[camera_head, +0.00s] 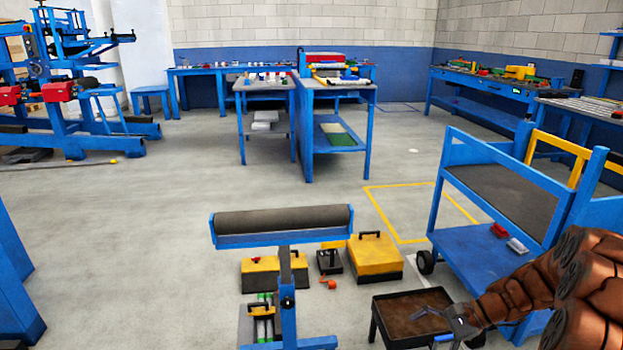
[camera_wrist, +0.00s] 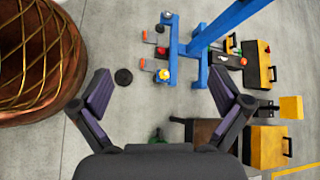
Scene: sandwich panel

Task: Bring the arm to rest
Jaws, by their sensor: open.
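My arm, in a brown-orange padded cover, comes in from the lower right of the head view. My gripper (camera_head: 432,318) is at its end, over the dark brown tray table near the bottom edge. The far finger is hard to make out in the head view.
A blue roller stand (camera_head: 282,226) stands left of the tray table (camera_head: 386,308). Yellow-topped boxes (camera_head: 375,254) lie behind. A blue cart (camera_head: 480,244) is close to my arm. Open floor lies left.

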